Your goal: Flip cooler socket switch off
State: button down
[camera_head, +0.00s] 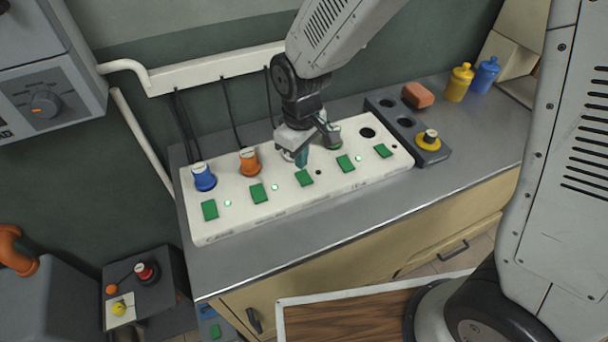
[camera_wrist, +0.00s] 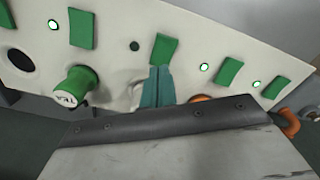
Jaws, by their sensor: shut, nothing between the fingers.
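A long white socket strip (camera_head: 232,224) lies on the grey counter, with a row of green switches and small indicator lights. My gripper (camera_head: 302,158) is shut and empty, pointing down at the middle of the strip. In the wrist view its teal fingertips (camera_wrist: 157,82) are at the near edge of the middle green switch (camera_wrist: 163,49); I cannot tell whether they touch it. That switch also shows in the head view (camera_head: 304,178). The indicator beside it (camera_wrist: 134,46) is dark, while the others in view are lit green. No cooler label is readable.
A blue plug (camera_head: 204,177), an orange plug (camera_head: 249,161) and a green plug (camera_wrist: 77,86) stand in sockets near my gripper. A dark holed block (camera_head: 432,151) with a yellow knob is at right. Yellow (camera_head: 458,82) and blue (camera_head: 485,75) bottles stand behind.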

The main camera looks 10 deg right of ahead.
aim_at(302, 173)
notch_tip(302, 173, up, 4)
jog(key=shift+r, duration=0.25)
dwell(0.7)
jog(key=s+d+r+m, duration=0.4)
jog(key=s+d+r, duration=0.3)
jog(key=s+d, duration=0.2)
jog(key=s+d+r+m+t, duration=0.1)
jog(key=s+d+r+m, duration=0.4)
jog(key=s+d+r, duration=0.3)
jog(key=s+d, duration=0.2)
jog(key=d, duration=0.1)
jog(key=shift+s+d+r, duration=0.25)
jog(key=shift+d+r, duration=0.05)
jog(key=shift+d, duration=0.1)
